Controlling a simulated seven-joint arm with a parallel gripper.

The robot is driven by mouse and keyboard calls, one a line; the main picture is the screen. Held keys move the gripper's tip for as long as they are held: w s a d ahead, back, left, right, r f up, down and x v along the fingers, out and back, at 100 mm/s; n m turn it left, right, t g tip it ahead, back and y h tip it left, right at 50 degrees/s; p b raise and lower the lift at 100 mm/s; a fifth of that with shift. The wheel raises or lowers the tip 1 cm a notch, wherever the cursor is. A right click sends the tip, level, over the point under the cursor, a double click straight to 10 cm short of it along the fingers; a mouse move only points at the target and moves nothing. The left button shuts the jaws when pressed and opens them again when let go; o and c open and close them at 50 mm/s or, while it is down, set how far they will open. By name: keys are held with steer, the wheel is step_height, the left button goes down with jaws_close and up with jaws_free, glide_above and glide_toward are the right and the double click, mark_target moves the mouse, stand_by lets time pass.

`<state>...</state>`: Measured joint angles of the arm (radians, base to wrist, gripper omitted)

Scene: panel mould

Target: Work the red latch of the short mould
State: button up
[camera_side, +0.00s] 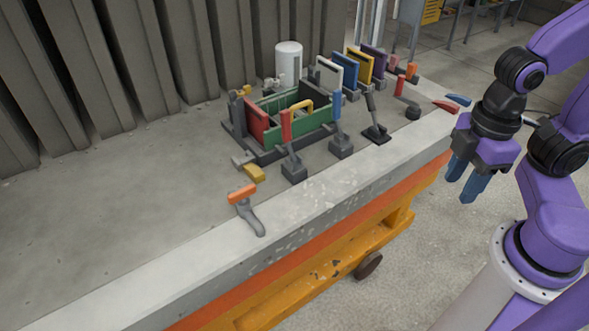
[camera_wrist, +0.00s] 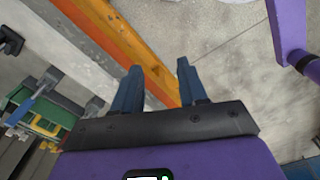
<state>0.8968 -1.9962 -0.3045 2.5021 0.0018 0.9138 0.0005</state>
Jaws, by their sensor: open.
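The short mould (camera_side: 262,149) is a dark open frame with green walls and a red panel (camera_side: 256,122), on the grey bench top. A red upright latch handle (camera_side: 286,126) on a dark foot stands at its near side. My gripper (camera_side: 463,180) has blue fingers pointing down, off the bench's right edge and well apart from the latch. It is open and empty; its two fingers also show in the wrist view (camera_wrist: 158,66). Part of the mould (camera_wrist: 50,112) shows at the left of the wrist view; I cannot make out the red latch there.
A blue-handled latch (camera_side: 338,118) and a black-handled one (camera_side: 371,105) stand beside the mould. An orange-handled lever (camera_side: 243,194) lies nearer. Coloured panels (camera_side: 352,70) and a white cylinder (camera_side: 288,62) stand behind. The bench's left part is bare.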

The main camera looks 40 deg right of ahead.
steer(key=w+a+r+n, duration=0.1)
steer(key=w+a+r, duration=0.4)
steer(key=w+a, duration=0.45)
steer(key=r+n+g, duration=0.1)
steer(key=r+n, duration=0.1)
steer(key=n, duration=0.2)
glide_above(287, 138)
steer(key=w, duration=0.3)
steer(key=f, duration=0.5)
steer(key=s+f, duration=0.1)
steer(key=f, duration=0.5)
steer(key=s+f, duration=0.1)
steer(key=f, duration=0.5)
steer(key=shift+d+f, duration=0.15)
steer(key=shift+d, duration=0.1)
jaws_close()
